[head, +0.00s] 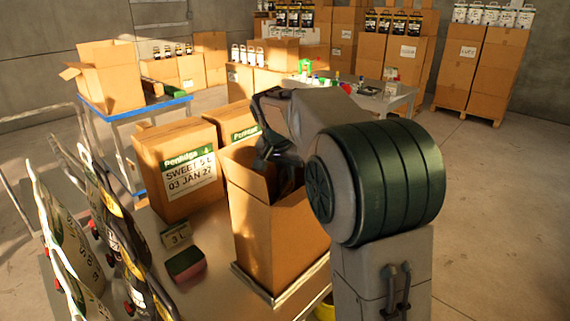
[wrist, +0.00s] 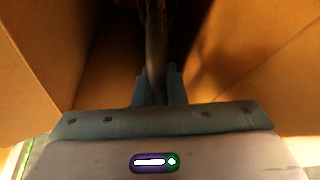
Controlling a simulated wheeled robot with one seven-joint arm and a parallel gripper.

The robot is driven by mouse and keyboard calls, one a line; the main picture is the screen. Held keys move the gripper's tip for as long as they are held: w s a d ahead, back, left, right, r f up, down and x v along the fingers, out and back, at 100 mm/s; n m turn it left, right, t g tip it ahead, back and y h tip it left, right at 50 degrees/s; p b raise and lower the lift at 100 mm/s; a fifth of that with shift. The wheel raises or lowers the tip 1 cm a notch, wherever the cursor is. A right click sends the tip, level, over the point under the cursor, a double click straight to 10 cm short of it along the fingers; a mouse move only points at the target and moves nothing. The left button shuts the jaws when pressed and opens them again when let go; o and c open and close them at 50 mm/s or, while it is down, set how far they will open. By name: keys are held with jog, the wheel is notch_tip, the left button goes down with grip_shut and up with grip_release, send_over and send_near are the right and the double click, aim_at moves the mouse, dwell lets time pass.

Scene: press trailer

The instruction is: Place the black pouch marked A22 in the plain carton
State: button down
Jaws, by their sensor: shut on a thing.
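The plain carton (head: 270,240) stands open, flaps up, on the near metal table; I see no print on its visible sides. My gripper (head: 273,160) reaches down into its mouth. In the wrist view my gripper (wrist: 156,85) is shut on a thin dark edge, which fits the black pouch (wrist: 156,50). Brown carton walls (wrist: 30,75) rise on both sides of it. The pouch's marking is not visible, and its lower part is lost in shadow. I cannot tell whether it touches the carton floor.
Printed cartons (head: 178,170) stand close left of and behind the plain one. Several pouches with red caps (head: 100,235) stand at the near left. A green-and-red block (head: 185,263) and a small card (head: 175,234) lie on the table (head: 215,285). Open floor lies at right.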

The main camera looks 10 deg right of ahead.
jog(key=shift+f+b, duration=0.4)
jog(key=shift+b, duration=0.1)
dwell(0.3)
jog(key=c, duration=1.5)
grip_release()
jog(key=shift+f, duration=0.15)
jog(key=shift+s, duration=0.1)
jog(key=shift+r+p, duration=0.35)
jog(key=shift+r, duration=0.1)
jog(key=v, duration=1.2)
jog(key=shift+r, duration=0.15)
